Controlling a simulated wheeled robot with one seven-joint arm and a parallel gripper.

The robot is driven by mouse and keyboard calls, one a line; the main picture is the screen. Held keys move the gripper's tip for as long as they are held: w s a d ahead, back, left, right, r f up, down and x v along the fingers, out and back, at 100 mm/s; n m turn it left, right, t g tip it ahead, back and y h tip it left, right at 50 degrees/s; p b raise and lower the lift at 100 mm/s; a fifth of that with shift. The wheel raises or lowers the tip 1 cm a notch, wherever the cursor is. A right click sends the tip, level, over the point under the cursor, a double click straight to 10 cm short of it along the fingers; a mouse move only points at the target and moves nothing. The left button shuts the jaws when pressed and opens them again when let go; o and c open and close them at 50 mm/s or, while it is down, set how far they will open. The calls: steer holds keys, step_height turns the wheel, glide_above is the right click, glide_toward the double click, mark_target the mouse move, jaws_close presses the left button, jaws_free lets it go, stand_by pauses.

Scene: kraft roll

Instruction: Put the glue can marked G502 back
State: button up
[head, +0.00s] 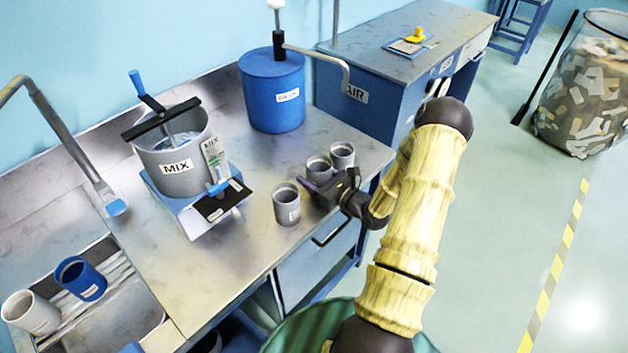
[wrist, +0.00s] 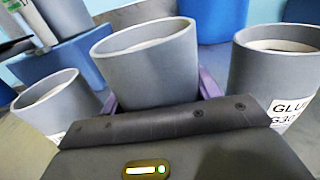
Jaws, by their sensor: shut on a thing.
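My gripper (head: 318,186) is shut on a grey can (wrist: 148,68), with purple fingers on either side of it. This held can is the middle one of three grey cans and also shows in the head view (head: 319,168). No label on it faces either camera, so I cannot read its mark. To its right in the wrist view is a grey can (wrist: 270,80) with a label reading GLUE and partly G30; to its left is another (wrist: 58,105) with its label mostly cut off. In the head view that left can (head: 287,205) stands nearer the bench front. I cannot tell which can is G502.
A grey MIX pot (head: 172,155) with a stirrer stands on a blue base. A blue lidded drum (head: 272,92) is behind. A white can (head: 32,313) and a blue can (head: 80,279) sit at the sink, lower left. The bench front (head: 262,240) is clear.

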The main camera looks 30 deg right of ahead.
steer(key=shift+f, duration=1.15)
steer(key=shift+f, duration=0.2)
steer(key=o, duration=1.4)
steer(key=shift+w, duration=0.1)
steer(key=shift+c, duration=0.2)
steer(key=shift+r, duration=0.1)
steer(key=shift+r, duration=0.2)
steer(key=b+v, duration=0.2)
steer(key=v, duration=1)
